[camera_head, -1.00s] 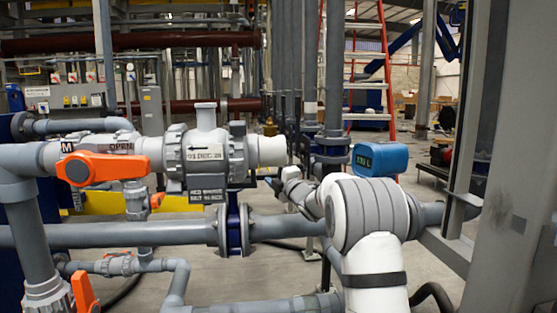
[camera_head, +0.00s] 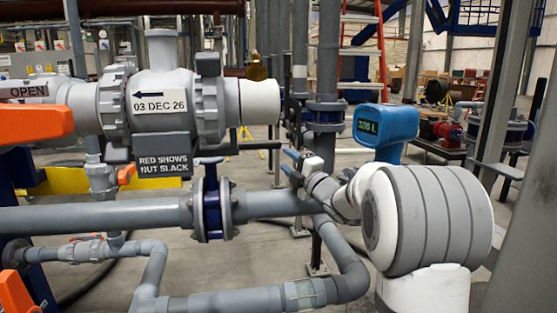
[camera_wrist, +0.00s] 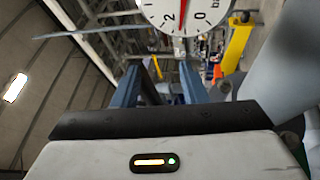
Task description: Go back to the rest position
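My gripper (camera_head: 292,163) is held out ahead of my white and grey arm, in front of the pipework. In the wrist view its two blue fingers stand apart with nothing between them (camera_wrist: 168,75). In the head view the gripper is small, left of and below a blue meter (camera_head: 386,126) with a green display. The gripper shows no hold on any pipe or valve.
A large grey valve (camera_head: 158,105) with a dated label and an orange handle (camera_head: 36,122) is at left. Grey pipes (camera_head: 95,218) cross below. A round gauge (camera_wrist: 185,14) shows close in the wrist view. A grey post (camera_head: 522,215) stands at right.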

